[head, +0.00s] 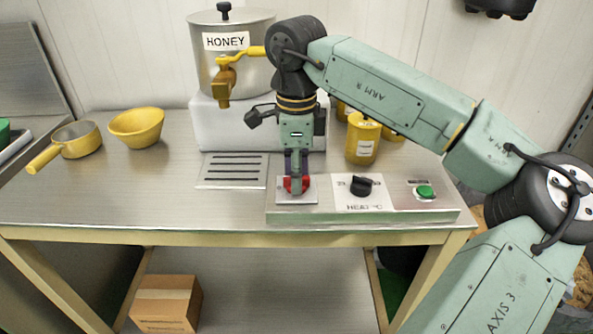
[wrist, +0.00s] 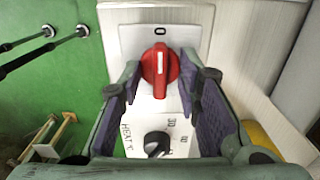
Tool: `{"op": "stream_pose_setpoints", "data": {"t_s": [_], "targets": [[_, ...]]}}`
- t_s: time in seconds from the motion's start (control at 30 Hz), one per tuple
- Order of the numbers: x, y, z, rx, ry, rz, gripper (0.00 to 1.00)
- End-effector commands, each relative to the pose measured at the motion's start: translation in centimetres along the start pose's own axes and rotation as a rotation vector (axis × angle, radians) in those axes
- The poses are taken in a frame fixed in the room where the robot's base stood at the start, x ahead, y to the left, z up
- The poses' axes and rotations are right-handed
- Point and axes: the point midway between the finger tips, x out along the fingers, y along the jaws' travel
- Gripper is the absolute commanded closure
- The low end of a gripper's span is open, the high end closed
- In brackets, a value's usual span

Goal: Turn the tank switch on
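The tank switch is a red rotary knob (wrist: 159,70) on a white plate at the left end of the control panel (head: 365,215). It also shows in the head view (head: 290,184), partly covered by my gripper. Its white line points toward the "0" mark in the wrist view. The other mark is hidden. My gripper (wrist: 166,82) points down over the knob, fingers spread with the knob between them. Gaps show on both sides, so it is not gripped. The honey tank (head: 234,60) with a yellow tap stands behind, to the left.
Right of the switch are a black heat knob (head: 361,187) and a green button (head: 425,192). A yellow jar (head: 362,138) stands behind the panel. A drain grate (head: 233,170) lies left of it. A yellow bowl (head: 137,126) and a yellow-handled pan (head: 75,140) are far left.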

Motion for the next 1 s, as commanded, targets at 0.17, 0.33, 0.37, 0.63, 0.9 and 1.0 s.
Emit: {"op": "stream_pose_setpoints", "data": {"t_s": [0.17, 0.33, 0.37, 0.63, 0.9, 1.0], "targets": [[-0.01, 0.0, 0.0, 0.0, 0.0, 0.0, 0.72], [-0.03, 0.01, 0.0, 0.0, 0.0, 0.0, 0.84], [-0.03, 0.01, 0.0, 0.0, 0.0, 0.0, 0.86], [-0.04, 0.01, 0.01, 0.0, 0.0, 0.001, 1.0], [-0.04, 0.02, 0.01, 0.001, 0.0, 0.001, 1.0], [-0.01, 0.02, 0.0, 0.009, 0.0, 0.001, 1.0]]}}
